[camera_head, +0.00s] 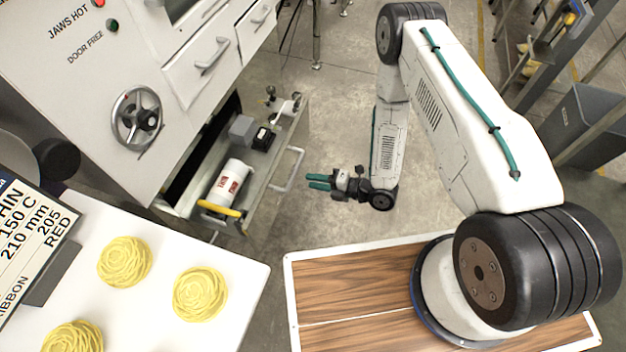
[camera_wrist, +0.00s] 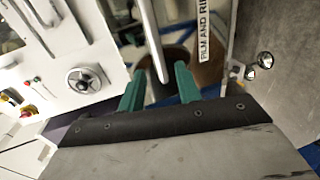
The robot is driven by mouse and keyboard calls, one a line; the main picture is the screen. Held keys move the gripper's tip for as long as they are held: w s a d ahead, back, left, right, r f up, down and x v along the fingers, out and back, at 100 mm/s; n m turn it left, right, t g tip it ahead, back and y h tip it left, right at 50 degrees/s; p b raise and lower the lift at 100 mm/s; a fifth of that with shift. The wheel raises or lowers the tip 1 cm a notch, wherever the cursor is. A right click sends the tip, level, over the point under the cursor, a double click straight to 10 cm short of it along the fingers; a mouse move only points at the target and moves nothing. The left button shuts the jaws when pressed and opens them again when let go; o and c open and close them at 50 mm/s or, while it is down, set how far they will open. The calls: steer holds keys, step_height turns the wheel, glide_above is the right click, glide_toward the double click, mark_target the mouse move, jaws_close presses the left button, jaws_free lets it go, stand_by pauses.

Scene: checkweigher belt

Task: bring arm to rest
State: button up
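My gripper (camera_head: 309,181) hangs at the end of my bent arm, over the open floor in the middle of the head view. Its teal fingers point left toward the open drawer. In the wrist view the fingers (camera_wrist: 160,78) stand apart with a clear gap, and nothing is held. The drawer's pale bar handle (camera_head: 290,170) is just left of the fingertips in the head view, with a small gap showing. A pale bar, seemingly this handle (camera_wrist: 152,40), shows in the wrist view in line with the gap between the fingers.
The open drawer (camera_head: 262,190) holds a white canister (camera_head: 229,185) and small dark and grey items. A white table (camera_head: 215,335) carries yellow nests (camera_head: 200,293) at lower left. A wood-topped surface (camera_head: 345,285) lies below the arm. Bare floor (camera_head: 340,100) is free behind the gripper.

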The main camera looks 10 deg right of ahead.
stand_by(0.4)
steer(key=s+d+f+m+g+h, duration=0.2)
steer(key=d+f+m+g+h, duration=0.2)
steer(key=d+f+m+h, duration=0.35)
steer(key=w+d+r+m+g+h, duration=0.15)
steer(key=d+r+m+h, duration=0.35)
steer(key=r, duration=0.5)
steer(key=w+d+r+m+g+h, duration=0.1)
steer(key=d+r+m+g+h, duration=0.15)
steer(key=d+r+m, duration=0.6)
steer(key=s+a+r+m+t, duration=0.1)
steer(key=s+r+m, duration=0.2)
steer(key=s+r, duration=0.4)
steer(key=s+r+m, duration=0.3)
steer(key=s+r, duration=0.4)
steer(key=r, duration=1.4)
steer(key=s+a+r+m+t+y, duration=0.1)
steer(key=s+r+m, duration=0.2)
steer(key=s+r, duration=0.4)
step_height(320, 180, up, 7)
steer(key=shift+s+a+m+t, duration=0.25)
steer(key=shift+a+m+t, duration=0.05)
steer(key=shift+m, duration=0.1)
